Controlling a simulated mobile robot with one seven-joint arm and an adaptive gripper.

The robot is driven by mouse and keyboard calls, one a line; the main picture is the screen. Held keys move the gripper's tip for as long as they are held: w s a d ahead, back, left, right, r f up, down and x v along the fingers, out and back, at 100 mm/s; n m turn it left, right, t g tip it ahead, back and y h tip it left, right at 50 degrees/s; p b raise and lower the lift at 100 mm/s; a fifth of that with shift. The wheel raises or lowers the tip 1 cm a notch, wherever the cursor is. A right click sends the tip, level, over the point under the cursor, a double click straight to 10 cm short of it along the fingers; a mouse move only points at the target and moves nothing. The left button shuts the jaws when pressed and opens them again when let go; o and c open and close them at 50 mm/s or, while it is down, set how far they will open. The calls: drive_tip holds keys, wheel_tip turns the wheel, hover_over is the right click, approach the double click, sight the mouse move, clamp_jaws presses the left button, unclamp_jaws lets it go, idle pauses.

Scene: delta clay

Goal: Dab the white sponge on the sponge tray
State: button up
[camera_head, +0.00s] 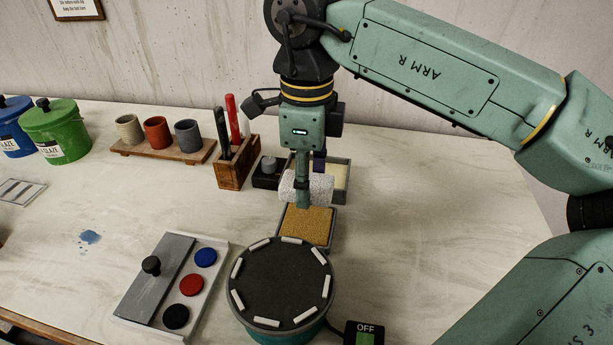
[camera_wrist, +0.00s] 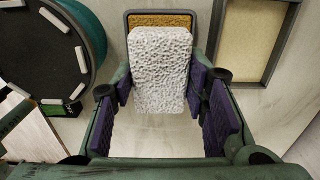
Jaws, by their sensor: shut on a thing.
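The white sponge (camera_head: 319,188) is a pale, rough block in my gripper (camera_head: 303,198). In the wrist view the sponge (camera_wrist: 160,68) sits between the two purple-padded fingers of my gripper (camera_wrist: 161,88), which is shut on it. A small grey-rimmed tray with an orange-brown, grainy surface (camera_head: 307,226) lies just below and in front of the sponge. In the wrist view the sponge covers most of this tray's surface (camera_wrist: 160,20). I cannot tell whether the sponge touches it. The pictures carry no label naming the sponge tray.
A deeper grey tray with a cream inside (camera_head: 337,176) stands behind my gripper. A round wheel (camera_head: 280,283) with white bars stands in front. A wooden tool holder (camera_head: 237,165), cups (camera_head: 157,133) and a lidded palette (camera_head: 160,280) are left. The table's right side is clear.

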sight(307, 222)
drive_tip(key=shift+f+b, duration=1.8)
drive_tip(key=shift+f, duration=0.95)
drive_tip(key=shift+f+b, duration=0.5)
drive_tip(key=shift+f, duration=0.05)
drive_tip(key=shift+r+p, duration=2.5)
drive_tip(key=shift+r, duration=1.05)
